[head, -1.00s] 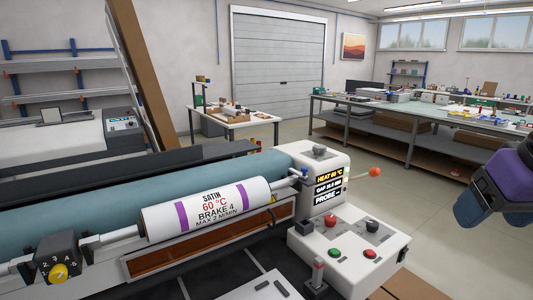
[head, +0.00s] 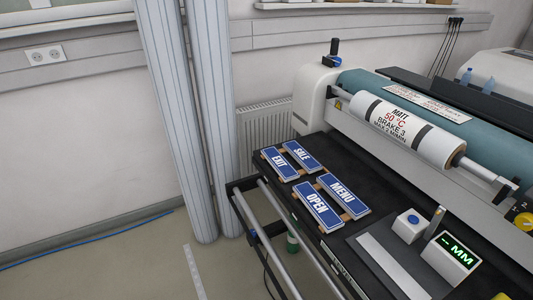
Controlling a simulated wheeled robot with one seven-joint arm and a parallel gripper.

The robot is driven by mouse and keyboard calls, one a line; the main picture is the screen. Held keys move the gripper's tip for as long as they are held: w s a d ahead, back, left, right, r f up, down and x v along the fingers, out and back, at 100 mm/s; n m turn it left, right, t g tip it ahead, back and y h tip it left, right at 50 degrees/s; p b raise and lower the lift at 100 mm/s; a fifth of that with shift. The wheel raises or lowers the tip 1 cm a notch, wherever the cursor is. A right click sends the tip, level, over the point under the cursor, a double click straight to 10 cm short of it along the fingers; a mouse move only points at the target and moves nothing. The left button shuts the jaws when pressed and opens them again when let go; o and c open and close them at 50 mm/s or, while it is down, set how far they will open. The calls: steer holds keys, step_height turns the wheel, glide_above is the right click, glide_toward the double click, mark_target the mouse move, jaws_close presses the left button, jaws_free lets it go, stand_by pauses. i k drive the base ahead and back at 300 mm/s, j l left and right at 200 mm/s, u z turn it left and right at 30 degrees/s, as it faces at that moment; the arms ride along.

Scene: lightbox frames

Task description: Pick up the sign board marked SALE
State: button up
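The blue sign board marked SALE (head: 302,156) lies flat at the back left of the black machine table in the head view. The EXIT board (head: 279,164) lies close to its left. The MENU board (head: 343,196) and the OPEN board (head: 317,206) lie nearer the front, to the right. All are blue with white letters and rest on brown wooden strips. My gripper is not in the current view.
The laminator roll marked MATT (head: 397,127) runs behind the boards. A control box with a green MM display (head: 457,251) and a blue-button box (head: 411,225) stand front right. Metal rails (head: 271,237) edge the table's left. Open floor (head: 120,265) lies at left.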

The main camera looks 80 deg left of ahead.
mark_target(300, 154)
steer(key=u, duration=2.5)
steer(key=i+j+z, duration=0.2)
steer(key=j, duration=0.55)
steer(key=j+z, duration=0.2)
steer(key=j, duration=0.5)
steer(key=i+j+z, duration=0.25)
steer(key=i+j, duration=0.2)
steer(key=j, duration=0.2)
steer(key=i+j+z, duration=0.15)
steer(key=j, duration=0.2)
steer(key=i+j+z, duration=0.2)
steer(key=i, duration=0.45)
steer(key=l, duration=0.1)
